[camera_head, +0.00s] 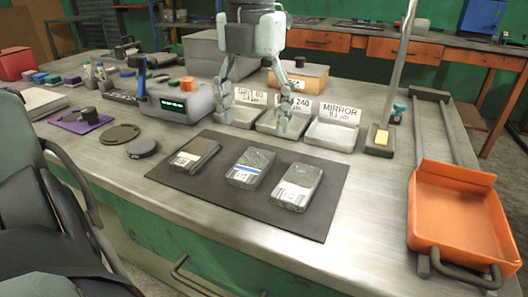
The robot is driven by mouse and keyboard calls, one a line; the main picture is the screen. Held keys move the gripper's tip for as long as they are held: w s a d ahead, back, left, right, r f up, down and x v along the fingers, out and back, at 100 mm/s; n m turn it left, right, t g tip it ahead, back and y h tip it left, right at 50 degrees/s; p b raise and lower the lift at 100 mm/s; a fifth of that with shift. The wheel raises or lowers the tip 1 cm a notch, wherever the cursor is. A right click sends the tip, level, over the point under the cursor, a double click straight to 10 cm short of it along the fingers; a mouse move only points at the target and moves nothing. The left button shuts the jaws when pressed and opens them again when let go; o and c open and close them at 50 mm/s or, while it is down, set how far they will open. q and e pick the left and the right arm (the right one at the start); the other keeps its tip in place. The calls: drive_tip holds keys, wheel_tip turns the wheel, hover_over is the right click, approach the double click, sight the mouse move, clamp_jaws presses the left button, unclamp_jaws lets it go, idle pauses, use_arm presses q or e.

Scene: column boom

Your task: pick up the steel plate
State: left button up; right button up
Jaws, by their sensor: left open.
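Three small grey metal plates with white labels lie in a row on a dark mat (235,204): a left one (195,153), a middle one with a blue stripe (250,168) and a right one (297,186). I cannot tell which of them the task calls the steel plate, as their small print is unreadable. My left gripper (256,112) points down over the shallow trays behind the mat. Its fingers are spread wide, with nothing held between them. It is behind the plates and apart from them. My right gripper is not in view.
Shallow trays stand behind the mat, one under a "MIRROR" card (340,112). A grey device with a display (180,101) stands to their left. A round dark disc (141,148) lies left of the mat. An orange tray (455,212) is at right.

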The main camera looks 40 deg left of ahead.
sight(252, 163)
use_arm(q)
drive_tip(key=f, duration=0.4)
drive_tip(key=s+f, duration=0.1)
drive_tip(key=f, duration=0.1)
drive_tip(key=shift+f+p, duration=0.3)
drive_tip(key=shift+f, duration=0.4)
clamp_jaws()
